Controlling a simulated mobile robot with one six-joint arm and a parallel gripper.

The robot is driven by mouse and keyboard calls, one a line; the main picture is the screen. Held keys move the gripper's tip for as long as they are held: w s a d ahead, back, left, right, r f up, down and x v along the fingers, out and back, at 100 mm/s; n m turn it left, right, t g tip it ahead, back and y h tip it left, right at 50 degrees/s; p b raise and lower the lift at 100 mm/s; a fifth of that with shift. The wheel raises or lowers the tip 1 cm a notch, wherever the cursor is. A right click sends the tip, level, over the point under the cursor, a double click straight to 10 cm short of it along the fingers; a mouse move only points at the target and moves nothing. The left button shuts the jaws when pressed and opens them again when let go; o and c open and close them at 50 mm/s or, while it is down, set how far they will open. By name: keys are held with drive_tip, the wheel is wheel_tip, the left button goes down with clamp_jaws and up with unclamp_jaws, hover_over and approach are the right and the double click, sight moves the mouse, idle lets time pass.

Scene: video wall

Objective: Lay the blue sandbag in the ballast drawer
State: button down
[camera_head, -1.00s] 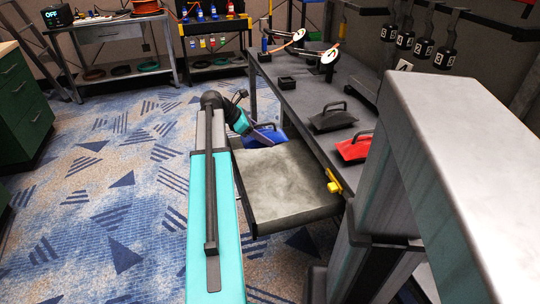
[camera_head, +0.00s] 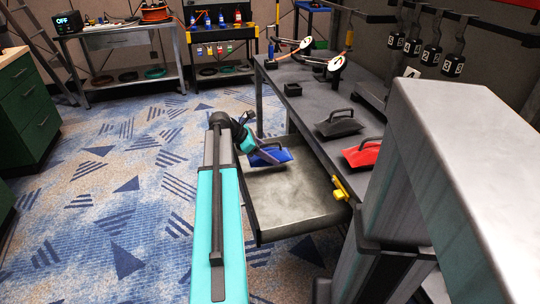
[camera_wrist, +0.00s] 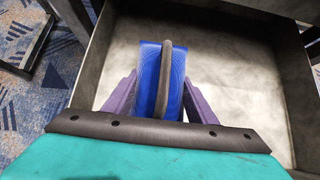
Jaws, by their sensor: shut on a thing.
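My gripper (camera_head: 262,151) is shut on the blue sandbag (camera_head: 271,158), with the jaws on either side of its dark handle. In the wrist view the purple fingers of my gripper (camera_wrist: 158,98) flank the blue sandbag (camera_wrist: 150,75), whose handle runs lengthwise along it. The ballast drawer (camera_head: 290,196) is pulled out from under the grey bench. The sandbag is over the drawer's far end. The pale, bare floor of the drawer (camera_wrist: 240,75) shows around the bag in the wrist view. I cannot tell whether the bag touches it.
A black sandbag (camera_head: 338,124) and a red sandbag (camera_head: 362,153) lie on the grey bench (camera_head: 305,95). A yellow latch (camera_head: 342,188) sits at the drawer's near right corner. A grey column (camera_head: 460,180) stands at the right. Carpet at the left is clear.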

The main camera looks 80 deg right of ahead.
drive_tip(key=shift+f+b, duration=0.4)
drive_tip(key=shift+f, duration=1.2)
drive_tip(key=shift+f, duration=0.1)
drive_tip(key=c, duration=0.8)
unclamp_jaws()
drive_tip(key=shift+f, duration=0.15)
drive_tip(key=shift+o, duration=0.2)
drive_tip(key=shift+w+r, duration=0.15)
drive_tip(key=shift+r, duration=0.2)
drive_tip(key=p+v, duration=0.2)
drive_tip(key=v, duration=0.9)
drive_tip(key=shift+w+a+r, duration=0.15)
drive_tip(key=shift+w+r, duration=0.05)
